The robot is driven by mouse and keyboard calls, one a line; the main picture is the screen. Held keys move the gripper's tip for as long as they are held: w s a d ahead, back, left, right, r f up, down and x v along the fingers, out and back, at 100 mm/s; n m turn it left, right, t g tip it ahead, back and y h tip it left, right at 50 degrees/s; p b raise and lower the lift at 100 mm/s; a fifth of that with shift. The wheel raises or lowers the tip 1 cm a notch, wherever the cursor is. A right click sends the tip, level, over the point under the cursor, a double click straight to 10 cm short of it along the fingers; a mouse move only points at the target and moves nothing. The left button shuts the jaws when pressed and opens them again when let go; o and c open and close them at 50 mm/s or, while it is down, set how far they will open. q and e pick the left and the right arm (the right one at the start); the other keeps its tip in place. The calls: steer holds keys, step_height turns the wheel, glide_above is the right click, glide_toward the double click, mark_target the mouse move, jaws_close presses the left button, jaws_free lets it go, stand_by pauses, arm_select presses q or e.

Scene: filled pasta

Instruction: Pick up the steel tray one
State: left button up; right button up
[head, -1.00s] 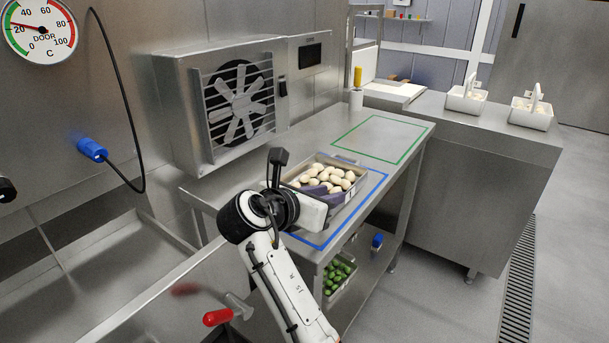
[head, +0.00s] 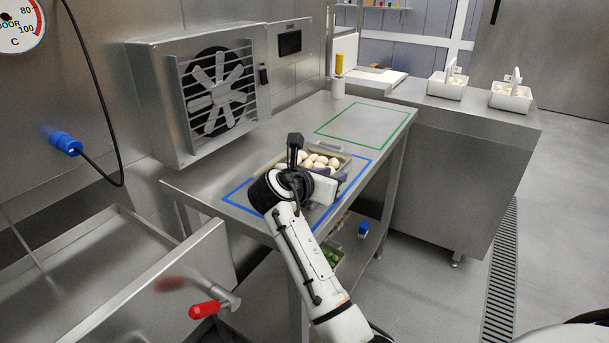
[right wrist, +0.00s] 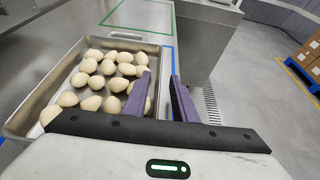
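The steel tray (head: 346,156) holds several pale, rounded pieces and sits inside the blue outline on the steel bench. In the right wrist view the tray (right wrist: 48,88) fills the left half, with its right wall running up between my finger pads. My right gripper (head: 333,173) is at the tray's near right side. In the right wrist view its purple fingers (right wrist: 160,80) are apart, one over the tray's inside and one outside the wall. I see a gap between them and no clear grip. The lower part of the wall is hidden by the gripper. My left gripper is not in view.
A green outline (head: 365,107) further along the bench encloses bare steel. A fan unit (head: 215,95) stands behind the bench. White carriers (head: 447,86) stand on the far counter. A red-handled lever (head: 205,309) is at the lower left. Green items lie on the shelf below.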

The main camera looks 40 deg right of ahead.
jaws_close()
stand_by(1.3)
steer(key=shift+r, duration=0.1)
